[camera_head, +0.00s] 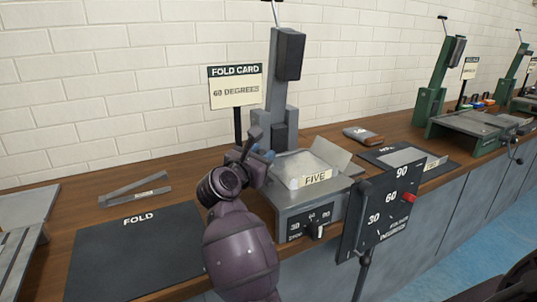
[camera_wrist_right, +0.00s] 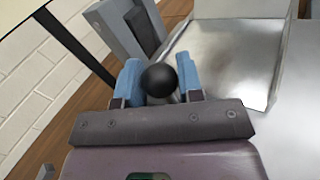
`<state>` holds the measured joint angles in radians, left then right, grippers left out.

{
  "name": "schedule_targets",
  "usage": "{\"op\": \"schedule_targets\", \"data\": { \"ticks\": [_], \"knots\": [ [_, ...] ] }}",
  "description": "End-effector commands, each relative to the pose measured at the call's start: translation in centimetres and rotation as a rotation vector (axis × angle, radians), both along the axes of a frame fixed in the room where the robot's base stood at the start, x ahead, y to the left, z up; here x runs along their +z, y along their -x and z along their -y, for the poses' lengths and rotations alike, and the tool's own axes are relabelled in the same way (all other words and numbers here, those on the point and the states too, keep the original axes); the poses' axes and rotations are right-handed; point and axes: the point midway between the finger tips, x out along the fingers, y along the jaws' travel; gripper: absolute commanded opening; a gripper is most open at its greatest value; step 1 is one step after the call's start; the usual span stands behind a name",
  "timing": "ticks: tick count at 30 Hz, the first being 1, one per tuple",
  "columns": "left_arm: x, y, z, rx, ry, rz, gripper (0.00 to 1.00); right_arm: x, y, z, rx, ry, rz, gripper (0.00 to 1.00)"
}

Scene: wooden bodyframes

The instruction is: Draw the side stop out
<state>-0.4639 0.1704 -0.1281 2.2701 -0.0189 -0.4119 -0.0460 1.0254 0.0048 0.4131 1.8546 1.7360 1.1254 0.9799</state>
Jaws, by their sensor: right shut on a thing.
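The grey folding machine (camera_head: 285,205) stands on the wooden bench, with a label reading "FIVE" and a bright metal bed (camera_wrist_right: 265,110). My right gripper (camera_head: 262,155) is at the left side of this machine. In the right wrist view its blue fingers (camera_wrist_right: 160,80) are shut on a round black knob (camera_wrist_right: 161,79), one finger on each side. The knob seems to belong to the side stop; the stop's stem is mostly hidden behind the knob and the gripper. My left gripper is not in view.
A fold card (camera_head: 236,87) reading "60 DEGREES" stands behind. A dark mat (camera_head: 135,250) marked "FOLD" and grey strips (camera_head: 134,190) lie left. A degree board (camera_head: 382,212) with a red knob stands front right. Green machines (camera_head: 470,125) are farther right.

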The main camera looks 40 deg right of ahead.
Motion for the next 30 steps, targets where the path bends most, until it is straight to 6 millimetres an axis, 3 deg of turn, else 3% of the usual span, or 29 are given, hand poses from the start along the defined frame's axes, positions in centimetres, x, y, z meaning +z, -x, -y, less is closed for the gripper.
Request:
{"op": "schedule_targets", "data": {
  "ticks": [3,11,12,16,30],
  "knots": [
    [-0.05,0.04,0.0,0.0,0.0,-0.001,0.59,-0.1,-0.38,-1.47,0.004,-0.003,-0.001,0.0],
    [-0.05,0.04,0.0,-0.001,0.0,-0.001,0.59,-0.08,-0.42,-1.64,0.005,-0.001,-0.001,0.0],
    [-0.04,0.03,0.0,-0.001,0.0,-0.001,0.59,-0.08,-0.42,-1.65,0.005,-0.002,-0.002,0.39],
    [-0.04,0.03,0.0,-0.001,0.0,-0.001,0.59,-0.06,-0.41,-1.59,0.004,-0.001,-0.001,0.59],
    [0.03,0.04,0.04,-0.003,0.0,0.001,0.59,-0.01,-0.34,-1.44,0.002,0.0,-0.001,0.59]
  ]
}}
